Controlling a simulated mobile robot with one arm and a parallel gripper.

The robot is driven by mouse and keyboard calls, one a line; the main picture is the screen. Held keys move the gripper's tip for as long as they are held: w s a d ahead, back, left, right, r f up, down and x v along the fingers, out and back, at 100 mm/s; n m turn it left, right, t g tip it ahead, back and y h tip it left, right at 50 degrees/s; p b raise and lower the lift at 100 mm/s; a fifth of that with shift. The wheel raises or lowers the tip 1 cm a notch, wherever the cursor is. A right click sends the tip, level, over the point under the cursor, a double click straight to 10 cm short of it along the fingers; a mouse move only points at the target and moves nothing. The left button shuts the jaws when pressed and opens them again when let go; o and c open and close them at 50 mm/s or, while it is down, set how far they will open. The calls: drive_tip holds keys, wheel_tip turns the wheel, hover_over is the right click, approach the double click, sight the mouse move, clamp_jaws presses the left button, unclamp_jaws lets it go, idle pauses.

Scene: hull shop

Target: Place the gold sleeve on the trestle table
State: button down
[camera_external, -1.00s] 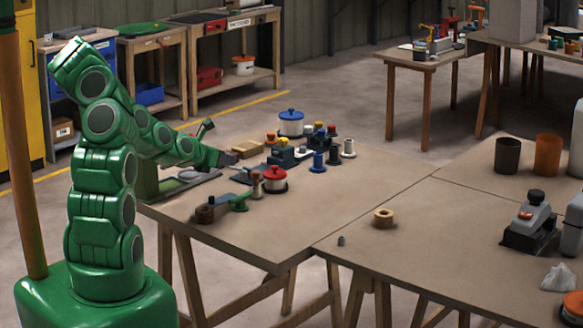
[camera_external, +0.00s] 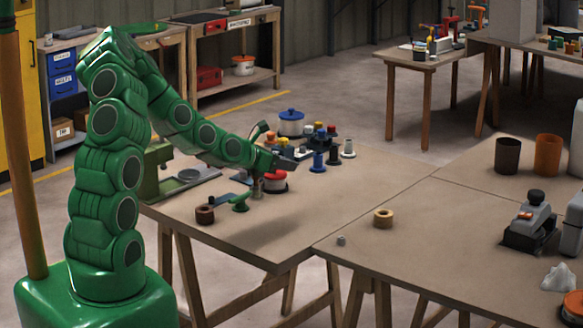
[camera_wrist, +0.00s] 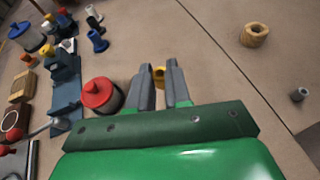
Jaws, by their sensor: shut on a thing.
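My gripper (camera_wrist: 161,82) is shut on a small gold sleeve (camera_wrist: 159,74), of which only a part shows between the grey fingertips in the wrist view. In the external view my gripper (camera_external: 291,163) is above the left worktop, beside the red-lidded pot (camera_external: 277,181), and the sleeve cannot be made out. The trestle table (camera_external: 330,215) has a brown top in two adjoining parts on wooden trestle legs. In the wrist view its bare top (camera_wrist: 215,75) lies under and ahead of the fingers.
A tan ring (camera_external: 383,217) and a small grey piece (camera_external: 341,240) stand on the right part. A dark brown ring (camera_external: 204,214) and a green piece (camera_external: 240,201) stand near the left part's front. Several spools and a blue-lidded pot (camera_external: 291,122) crowd its back. The middle is clear.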

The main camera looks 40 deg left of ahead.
drive_tip(key=s+d+r+m+g+h, duration=0.1)
drive_tip(key=s+d+m+g+h, duration=0.15)
drive_tip(key=d, duration=1.35)
drive_tip(key=s+d+r+m+g+h, duration=0.1)
drive_tip(key=s+d+m+h, duration=0.2)
drive_tip(key=d, duration=1.3)
hover_over(413, 239)
drive_tip(key=shift+s+f, duration=0.15)
drive_tip(key=shift+f, duration=6.5)
drive_tip(key=shift+f, duration=0.1)
drive_tip(key=c, duration=1.1)
unclamp_jaws()
